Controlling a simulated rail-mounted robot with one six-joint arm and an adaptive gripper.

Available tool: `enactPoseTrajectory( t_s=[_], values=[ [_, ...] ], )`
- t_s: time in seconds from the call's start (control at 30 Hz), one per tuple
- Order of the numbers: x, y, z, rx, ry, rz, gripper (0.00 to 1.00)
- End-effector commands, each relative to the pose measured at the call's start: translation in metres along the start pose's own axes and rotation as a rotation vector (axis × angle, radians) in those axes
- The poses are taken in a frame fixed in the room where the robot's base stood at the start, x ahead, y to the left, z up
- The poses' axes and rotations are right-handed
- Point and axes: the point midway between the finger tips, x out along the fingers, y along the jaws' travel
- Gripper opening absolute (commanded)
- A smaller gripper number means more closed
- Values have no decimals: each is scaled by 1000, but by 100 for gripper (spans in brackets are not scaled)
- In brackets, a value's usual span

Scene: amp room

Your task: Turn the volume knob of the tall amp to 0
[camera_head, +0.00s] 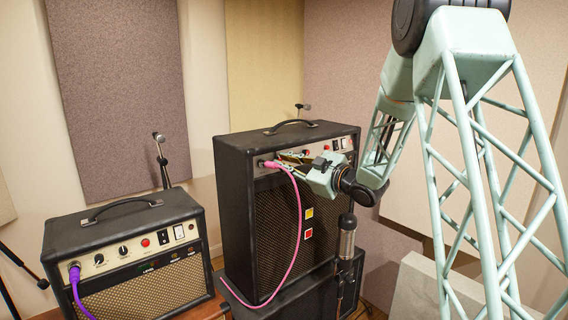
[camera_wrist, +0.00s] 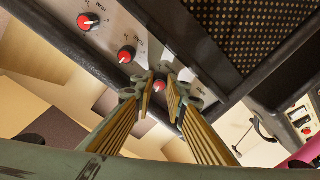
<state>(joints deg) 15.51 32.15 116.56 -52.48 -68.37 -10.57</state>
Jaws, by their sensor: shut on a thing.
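The tall amp (camera_head: 235,200) is a black cabinet with a handle on top and a light control panel along its upper front. My gripper (camera_head: 288,159) is at the left part of this panel, and its fingers hide some of the controls. In the wrist view, my gripper (camera_wrist: 160,92) has its two ribbed, yellowish fingers closed around a red-capped knob (camera_wrist: 160,86). Two more red-capped knobs with white pointer marks, one in the middle (camera_wrist: 127,54) and one at the upper left (camera_wrist: 88,21), are free. The labels are too small to read, so I cannot tell which is volume.
A pink cable (camera_head: 298,225) plugs into the tall amp's panel left of my gripper and hangs down its front. A microphone (camera_head: 347,236) stands close to the amp's right front. A smaller amp (camera_head: 130,243) with a purple cable (camera_head: 78,292) is at the lower left.

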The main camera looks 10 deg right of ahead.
Motion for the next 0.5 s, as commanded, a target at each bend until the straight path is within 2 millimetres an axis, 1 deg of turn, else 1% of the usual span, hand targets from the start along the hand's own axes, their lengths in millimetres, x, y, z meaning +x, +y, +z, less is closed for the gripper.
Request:
enactPoseTrajectory(
  t_s=[0.13,0.17,0.3,0.5],
  values=[
    [0,0,0,0,0,0,3],
    [0,0,0,0,1,0,16],
    [0,0,0,0,0,0,27],
    [0,0,0,0,0,1,27]
  ],
)
